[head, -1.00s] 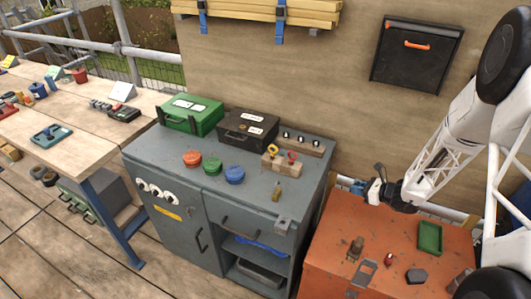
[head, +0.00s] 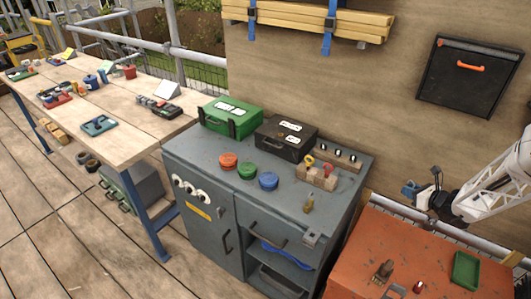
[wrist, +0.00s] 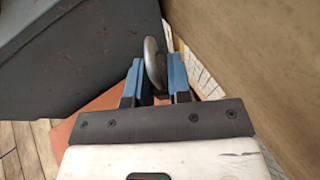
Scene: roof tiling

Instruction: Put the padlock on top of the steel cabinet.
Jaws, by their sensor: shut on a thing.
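My gripper (head: 424,193) is at the right in the head view, above the back of the orange-red chest and right of the steel cabinet. In the wrist view its blue fingers (wrist: 154,82) are shut on the padlock (wrist: 152,58). Only a curved grey metal part of the padlock shows clearly there; the rest is hidden between the fingers. The grey steel cabinet (head: 205,165) stands in the middle of the head view, its top bearing several items. A large dark grey surface, probably the cabinet, fills the upper left of the wrist view.
The cabinet top holds a green case (head: 231,117), a black case (head: 284,137), red, green and blue round tins, and a wooden block (head: 317,178) with tools. Bare top shows at the front left and right edge. The orange-red chest (head: 400,245) and plywood wall (head: 300,85) flank my arm.

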